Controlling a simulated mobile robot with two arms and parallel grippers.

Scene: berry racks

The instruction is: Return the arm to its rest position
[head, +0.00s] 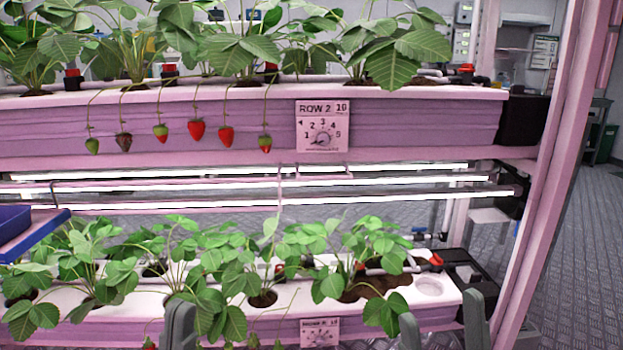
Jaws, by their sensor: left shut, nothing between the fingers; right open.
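My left gripper (195,308) shows as grey fingers at the bottom edge, in front of the lower planter. It is shut with nothing in it, and leaves partly overlap it. My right gripper (490,308) shows at the bottom right, in front of the lower planter's right end. It is open and empty. Both arms are otherwise below the picture.
The upper planter (420,98) has several berries hanging in front, including a red strawberry (196,129), and a ROW 2 sign (323,126). Light bars run below. A blue tray (35,240) is at left. A pink post (560,170) stands right, with open floor beyond.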

